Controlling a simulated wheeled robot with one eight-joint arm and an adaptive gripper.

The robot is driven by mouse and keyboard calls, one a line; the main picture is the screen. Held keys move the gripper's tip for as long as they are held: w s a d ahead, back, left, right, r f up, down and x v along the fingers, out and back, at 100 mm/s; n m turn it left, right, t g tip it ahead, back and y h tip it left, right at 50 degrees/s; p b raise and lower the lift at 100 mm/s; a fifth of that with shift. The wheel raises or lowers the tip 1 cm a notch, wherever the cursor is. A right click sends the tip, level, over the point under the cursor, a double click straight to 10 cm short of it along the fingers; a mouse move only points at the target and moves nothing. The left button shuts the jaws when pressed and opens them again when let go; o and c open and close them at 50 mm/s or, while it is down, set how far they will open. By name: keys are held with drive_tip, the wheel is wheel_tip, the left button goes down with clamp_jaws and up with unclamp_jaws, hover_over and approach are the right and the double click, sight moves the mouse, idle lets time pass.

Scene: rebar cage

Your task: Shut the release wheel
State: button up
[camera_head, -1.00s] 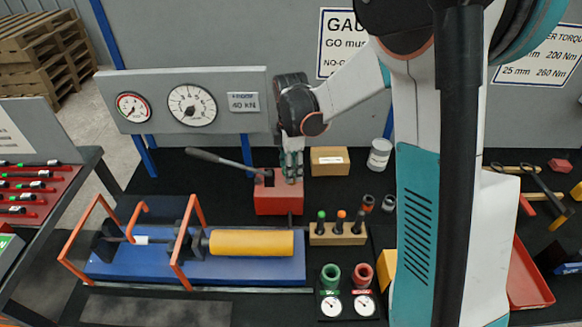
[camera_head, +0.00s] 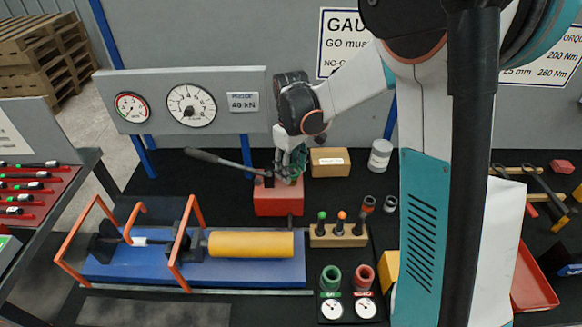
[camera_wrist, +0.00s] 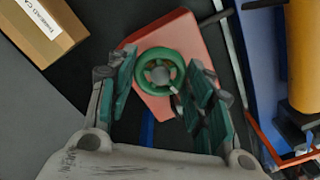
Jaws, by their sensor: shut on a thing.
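The release wheel (camera_wrist: 160,56) is a small green handwheel on top of the red pump body (camera_head: 278,201). The pump, with its grey lever (camera_head: 220,162), stands behind the blue test bed. My gripper (camera_head: 290,172) comes down onto the pump top from above. In the wrist view its two green-padded fingers stand on either side of the wheel, and my gripper (camera_wrist: 160,78) is shut on it. In the head view my fingers hide the wheel.
The blue bed (camera_head: 130,270) with a yellow cylinder (camera_head: 250,244) and orange guards lies in front. A cardboard box (camera_head: 330,161) and grey can (camera_head: 380,156) stand to the right. A wooden block (camera_head: 337,238) holds several plugs. The gauge panel (camera_head: 190,108) rises behind.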

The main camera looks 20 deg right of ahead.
drive_tip(key=m, duration=0.5)
drive_tip(key=shift+m, duration=0.3)
drive_tip(key=m, duration=0.5)
drive_tip(key=shift+d+m, duration=0.1)
drive_tip(key=shift+m, duration=0.2)
drive_tip(key=m, duration=0.5)
drive_tip(key=shift+b, duration=0.35)
drive_tip(key=shift+m, duration=2.4)
drive_tip(key=o, duration=1)
drive_tip(key=shift+o, duration=0.2)
